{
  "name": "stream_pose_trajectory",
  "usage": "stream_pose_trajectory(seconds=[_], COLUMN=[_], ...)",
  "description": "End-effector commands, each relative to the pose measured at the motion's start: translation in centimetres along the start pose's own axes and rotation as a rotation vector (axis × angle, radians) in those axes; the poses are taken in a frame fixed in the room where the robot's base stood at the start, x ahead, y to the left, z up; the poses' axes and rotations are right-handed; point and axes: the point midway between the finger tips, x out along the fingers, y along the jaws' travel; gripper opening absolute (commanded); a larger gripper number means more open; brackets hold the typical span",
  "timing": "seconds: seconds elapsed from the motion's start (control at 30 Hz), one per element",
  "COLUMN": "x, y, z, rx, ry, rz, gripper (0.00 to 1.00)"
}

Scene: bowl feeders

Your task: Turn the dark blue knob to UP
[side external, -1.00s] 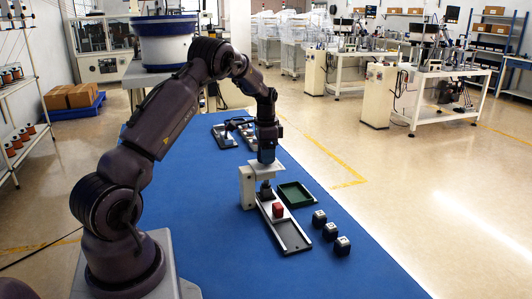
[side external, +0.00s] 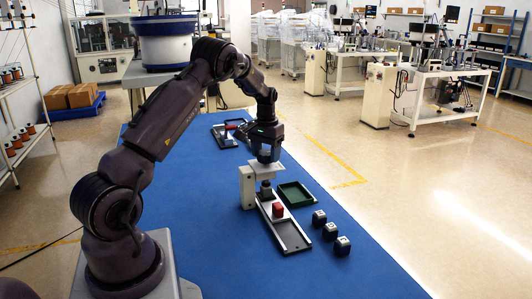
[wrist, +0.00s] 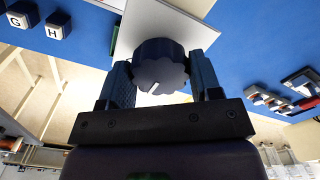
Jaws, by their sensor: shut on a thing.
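The dark blue knob (wrist: 160,62) is scalloped, with a short white pointer line on its face. In the wrist view it sits between the fingers of my gripper (wrist: 162,78), which are shut on its sides. The pointer line points toward the lower left of that view, toward my gripper's body. In the side view my gripper (side external: 266,152) points down over the white stand (side external: 248,188), at its top plate, and the knob is mostly hidden by the fingers. No UP label is readable in either view.
Beside the stand are a grey tray (side external: 293,237) with a red block (side external: 277,211), a green tray (side external: 295,195) and several dark lettered cubes (side external: 330,231). Another fixture (side external: 224,139) lies farther back. The blue mat (side external: 200,225) is otherwise largely clear.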

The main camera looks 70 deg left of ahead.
Motion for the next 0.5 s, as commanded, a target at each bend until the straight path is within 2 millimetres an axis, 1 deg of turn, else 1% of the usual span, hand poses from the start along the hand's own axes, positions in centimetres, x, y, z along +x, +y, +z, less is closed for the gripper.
stream_pose_trajectory(seconds=[0.5], x=[-0.15], y=[0.03], z=[-0.09], rx=[-0.491], ry=[0.004], rz=[0.0], gripper=[0.34])
